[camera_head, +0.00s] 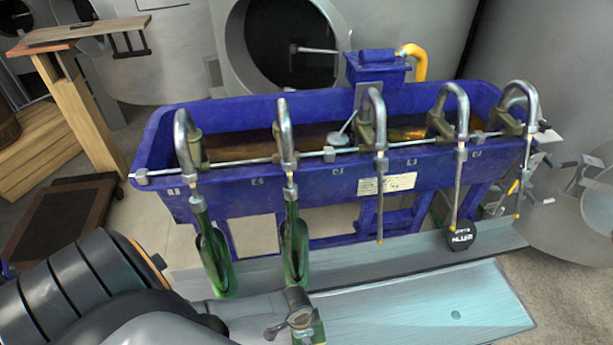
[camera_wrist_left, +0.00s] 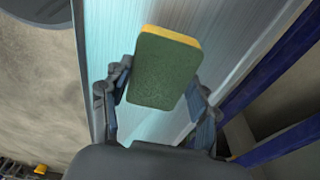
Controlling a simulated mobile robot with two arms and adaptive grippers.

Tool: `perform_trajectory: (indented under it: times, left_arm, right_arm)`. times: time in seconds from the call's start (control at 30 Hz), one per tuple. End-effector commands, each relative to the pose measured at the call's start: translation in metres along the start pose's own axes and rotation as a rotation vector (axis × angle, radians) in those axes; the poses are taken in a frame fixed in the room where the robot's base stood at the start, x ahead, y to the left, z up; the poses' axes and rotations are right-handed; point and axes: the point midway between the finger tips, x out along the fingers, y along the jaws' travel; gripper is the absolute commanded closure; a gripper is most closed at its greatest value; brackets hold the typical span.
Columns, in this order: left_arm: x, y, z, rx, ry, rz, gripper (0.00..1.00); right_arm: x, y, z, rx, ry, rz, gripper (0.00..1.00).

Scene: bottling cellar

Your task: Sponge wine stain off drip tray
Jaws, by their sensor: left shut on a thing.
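The sponge (camera_wrist_left: 165,72), green on its broad face with a yellow edge, is held between the fingers of my left gripper (camera_wrist_left: 160,100). In the head view my left gripper (camera_head: 303,318) is at the bottom centre, at the left end of the drip tray (camera_head: 420,300); only a small green part of the sponge shows there. The tray is a flat, pale blue metal sheet, also behind the sponge in the left wrist view (camera_wrist_left: 112,30). No red stain shows. My right gripper is out of view.
A blue filling trough (camera_head: 300,185) with several curved spouts stands behind the tray. Two green bottles (camera_head: 212,255) (camera_head: 295,245) hang under the left spouts. The tray's right half is clear.

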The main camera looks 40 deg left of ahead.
Motion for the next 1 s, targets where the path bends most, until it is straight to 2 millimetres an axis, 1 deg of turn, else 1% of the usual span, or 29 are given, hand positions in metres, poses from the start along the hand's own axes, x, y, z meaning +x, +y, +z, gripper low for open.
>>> perform_trajectory:
  times: [0.03, 0.2, 0.3, 0.87, 0.97, 1.0]
  left_arm:
    - [-0.009, 0.000, -0.001, -0.001, 0.001, 0.000, 0.70]
    - [-0.023, 0.000, -0.003, -0.003, 0.001, 0.000, 0.70]
    - [-0.027, -0.001, -0.003, -0.003, 0.001, 0.000, 0.70]
    - [-0.026, -0.001, -0.003, -0.004, 0.001, 0.000, 0.70]
    - [-0.031, 0.000, -0.008, -0.015, 0.004, -0.002, 0.70]
    - [-0.036, 0.000, -0.012, -0.030, 0.006, -0.004, 0.70]
  right_arm:
    - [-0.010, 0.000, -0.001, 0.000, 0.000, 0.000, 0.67]
    - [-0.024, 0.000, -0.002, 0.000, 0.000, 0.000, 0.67]
    - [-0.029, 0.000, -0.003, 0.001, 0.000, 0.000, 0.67]
    - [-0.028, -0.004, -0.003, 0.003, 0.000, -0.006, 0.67]
    - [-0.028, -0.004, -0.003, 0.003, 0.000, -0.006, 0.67]
    - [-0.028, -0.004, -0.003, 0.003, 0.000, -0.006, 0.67]
